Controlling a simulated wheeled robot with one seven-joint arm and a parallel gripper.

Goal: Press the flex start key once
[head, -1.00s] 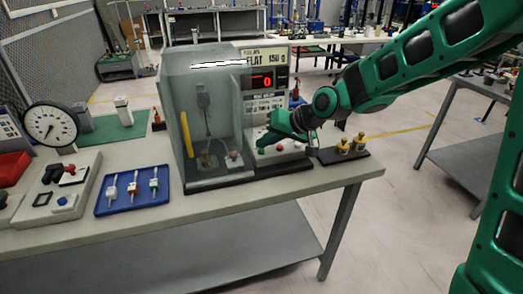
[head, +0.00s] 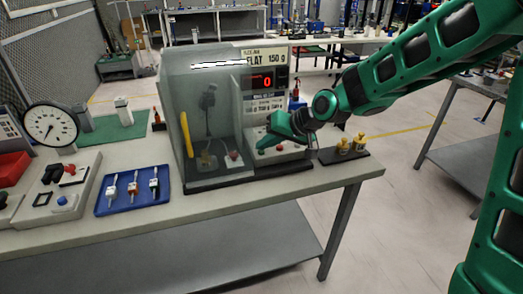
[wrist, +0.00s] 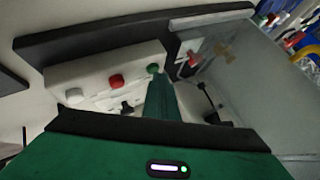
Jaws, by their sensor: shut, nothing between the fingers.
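The tester (head: 262,110) stands on the bench with a clear guard at its left and a red 0 on its display. Its white key panel (wrist: 95,72) carries a green key (wrist: 154,68), a red key (wrist: 116,80) and a pale key (wrist: 74,95). I cannot read a flex start label on any key. My gripper (wrist: 158,82) is shut and empty, with its tips right at the green key in the wrist view. I cannot tell whether they touch it.
The clear guard (head: 208,125) stands close left of my gripper. A black stand with brass pieces (head: 343,150) is to the right. A blue tray (head: 132,190) with several small tools, a dial gauge (head: 50,125) and a switch box (head: 60,190) stand further left.

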